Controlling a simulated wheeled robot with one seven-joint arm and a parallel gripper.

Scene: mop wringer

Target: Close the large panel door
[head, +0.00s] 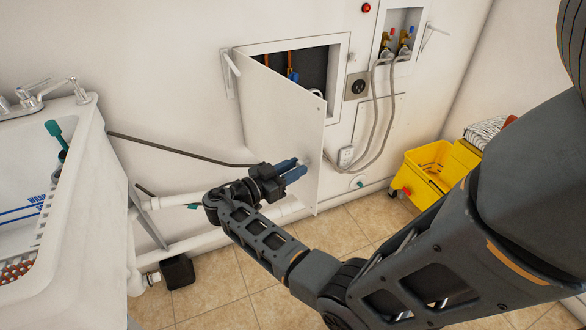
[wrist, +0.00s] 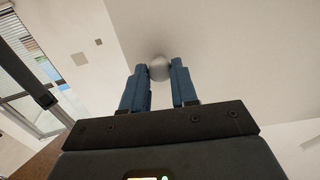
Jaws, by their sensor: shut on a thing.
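The large panel door (head: 285,120) is a white door hinged at its left side on the wall. It stands swung out from its recessed opening (head: 310,62), which shows a dark inside. My gripper (head: 298,170) is at the outer face of the door, near its free edge. In the wrist view, the two blue fingers (wrist: 160,82) are shut on a round grey knob (wrist: 159,68). The door's white face (wrist: 215,35) fills much of that view. In the head view the knob is mostly hidden by the fingers.
A white sink (head: 100,130) stands at the left. A yellow mop bucket (head: 430,165) is on the tiled floor at the right. Grey hoses (head: 398,95) hang from taps in a smaller recess, right of the opening. A thin dark rod (head: 180,150) runs along the wall behind my gripper.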

